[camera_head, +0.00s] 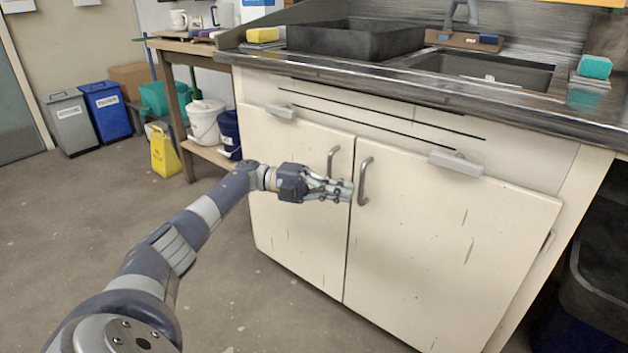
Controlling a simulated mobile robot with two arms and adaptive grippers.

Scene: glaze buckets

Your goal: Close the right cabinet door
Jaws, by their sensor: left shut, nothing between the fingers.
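The right cabinet door (447,235) is a worn cream panel under the sink counter, with a vertical metal handle (364,181) at its left edge. It looks close to flush with the cabinet front; I cannot tell whether a small gap is left. My left gripper (346,189) is shut and empty, with its fingertips in front of the seam between the two doors, just left of that handle. I cannot tell whether it touches a door. The left cabinet door (290,205) looks shut; its handle (333,160) is just above my fingers. My right gripper is out of view.
The metal counter (350,75) overhangs the doors, with a black tray (355,40) and a sink (485,70). Grey latch-like blocks (456,163) sit above the doors. A dark bin (595,285) stands at right. A yellow floor sign (164,152) and buckets are at left. The floor in front is clear.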

